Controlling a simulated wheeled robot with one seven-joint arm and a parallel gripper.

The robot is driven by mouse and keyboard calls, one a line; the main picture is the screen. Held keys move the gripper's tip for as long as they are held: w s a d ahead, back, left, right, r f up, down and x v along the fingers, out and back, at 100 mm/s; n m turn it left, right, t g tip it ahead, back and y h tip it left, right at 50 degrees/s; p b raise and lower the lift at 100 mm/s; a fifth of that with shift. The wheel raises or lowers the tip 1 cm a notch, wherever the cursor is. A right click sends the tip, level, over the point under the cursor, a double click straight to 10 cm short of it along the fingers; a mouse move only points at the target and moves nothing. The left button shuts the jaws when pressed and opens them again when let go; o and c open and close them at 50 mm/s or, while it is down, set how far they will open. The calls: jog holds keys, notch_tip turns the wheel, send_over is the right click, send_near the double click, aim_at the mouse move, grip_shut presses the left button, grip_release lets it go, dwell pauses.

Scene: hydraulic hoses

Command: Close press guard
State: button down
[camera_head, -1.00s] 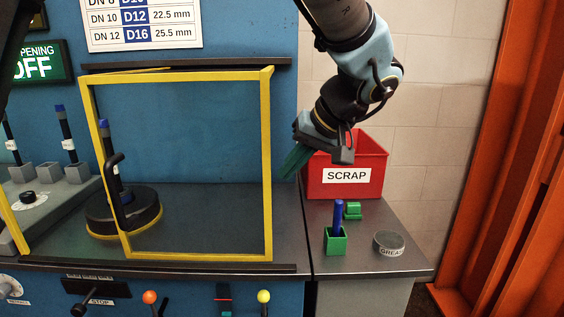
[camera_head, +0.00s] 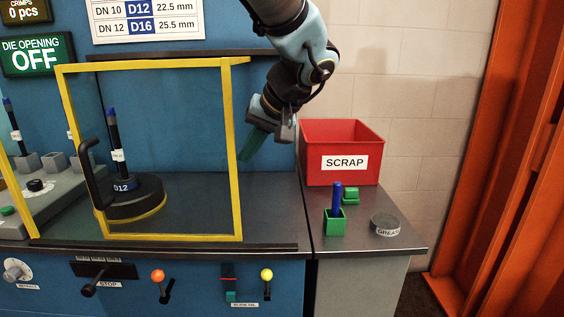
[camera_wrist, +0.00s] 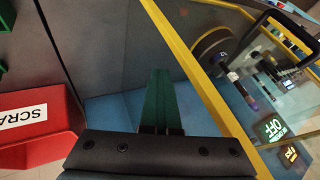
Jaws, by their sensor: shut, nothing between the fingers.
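The press guard (camera_head: 232,150) is a clear panel in a yellow frame, standing in rails in front of the blue press. Its black handle (camera_head: 92,178) is on its left edge. A gap lies between that edge and a slanted yellow bar (camera_head: 18,198) at far left. My gripper (camera_head: 252,146), with green fingers, is shut and empty just right of the guard's right post. In the wrist view the shut fingers (camera_wrist: 160,102) lie close beside the yellow post (camera_wrist: 190,65); I cannot tell whether they touch it.
The black D12 die (camera_head: 135,199) with an upright hose shows behind the guard. A red scrap bin (camera_head: 315,172), a green holder (camera_head: 335,225) and a grease tin (camera_head: 386,225) stand on the right bench. Levers (camera_head: 158,277) line the front panel.

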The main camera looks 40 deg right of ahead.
aim_at(155, 152)
jog(key=w+a+b, duration=0.1)
jog(key=w+a, duration=0.3)
jog(key=a, duration=0.1)
jog(key=w+a+b, duration=0.2)
jog(key=w+a, duration=0.2)
jog(key=a, duration=0.1)
jog(key=w+a+b, duration=0.2)
jog(key=w+a, duration=0.2)
jog(key=shift+a, duration=0.4)
jog(key=shift+w+a, duration=0.1)
